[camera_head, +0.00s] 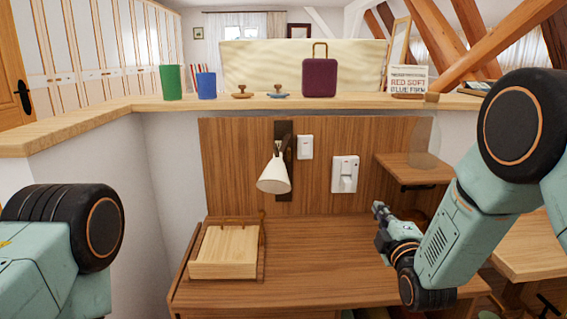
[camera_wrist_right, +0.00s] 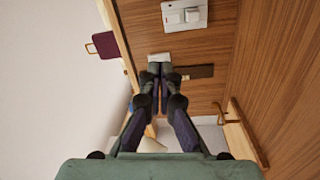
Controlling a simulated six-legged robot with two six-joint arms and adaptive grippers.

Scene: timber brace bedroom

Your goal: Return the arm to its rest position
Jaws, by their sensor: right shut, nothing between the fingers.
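My right arm comes in from the right in the head view, and its gripper (camera_head: 379,209) is above the wooden desk (camera_head: 330,262), below and right of the wall switch plate (camera_head: 345,174). In the right wrist view the gripper (camera_wrist_right: 160,70) has its fingers together with nothing between them. The fingers point toward the wood wall panel (camera_wrist_right: 210,45). Part of my left arm shows at the lower left of the head view, but its gripper is out of view.
A white wall lamp (camera_head: 274,174) and a small switch (camera_head: 305,147) are on the panel. A wooden tray (camera_head: 224,252) lies on the desk's left. The ledge above holds a green cup (camera_head: 172,83), blue cup (camera_head: 206,86) and purple case (camera_head: 320,78). A small shelf (camera_head: 412,168) juts out right.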

